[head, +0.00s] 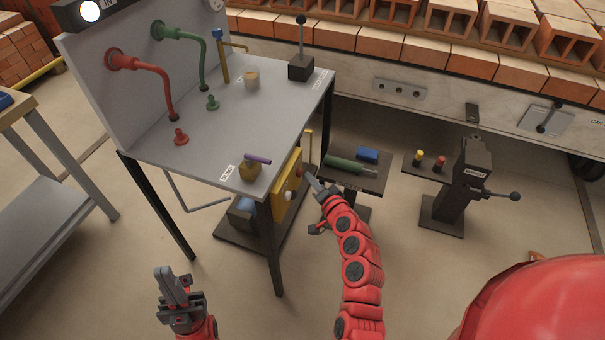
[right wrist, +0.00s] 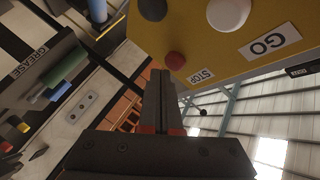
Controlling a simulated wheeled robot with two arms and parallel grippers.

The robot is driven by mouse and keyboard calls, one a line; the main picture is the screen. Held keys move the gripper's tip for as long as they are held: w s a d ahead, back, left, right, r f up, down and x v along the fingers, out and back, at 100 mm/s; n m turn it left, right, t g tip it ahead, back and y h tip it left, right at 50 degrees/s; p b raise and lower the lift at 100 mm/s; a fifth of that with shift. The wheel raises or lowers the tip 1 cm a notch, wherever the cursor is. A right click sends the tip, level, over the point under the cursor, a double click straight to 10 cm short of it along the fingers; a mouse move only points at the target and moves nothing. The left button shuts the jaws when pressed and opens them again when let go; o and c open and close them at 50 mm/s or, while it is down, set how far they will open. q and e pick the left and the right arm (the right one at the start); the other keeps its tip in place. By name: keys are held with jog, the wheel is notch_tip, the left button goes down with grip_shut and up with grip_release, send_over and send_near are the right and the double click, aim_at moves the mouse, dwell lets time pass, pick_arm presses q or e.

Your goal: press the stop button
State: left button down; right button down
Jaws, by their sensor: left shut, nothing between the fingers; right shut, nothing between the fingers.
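The yellow control box (head: 292,180) hangs under the near right corner of the grey table. In the right wrist view its face (right wrist: 215,52) carries a red button (right wrist: 176,60) beside a STOP label (right wrist: 201,76), and a white button (right wrist: 229,13) beside a GO label (right wrist: 269,43). My right gripper (head: 311,180) is shut and empty, close in front of the box. In the right wrist view its fingertips (right wrist: 160,74) lie just beside the red button; I cannot tell whether they touch. My left gripper (head: 172,280) is shut and empty, low at the front left.
The grey table (head: 215,130) holds red and green pipes, valves and a lever. A black post (head: 465,180) with a handle stands farther right. Floor between is clear.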

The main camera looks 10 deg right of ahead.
jog(key=s+d+b, duration=0.2)
jog(key=d, duration=0.1)
jog(key=s+d+b, duration=0.1)
jog(key=shift+d, duration=0.3)
dwell(0.4)
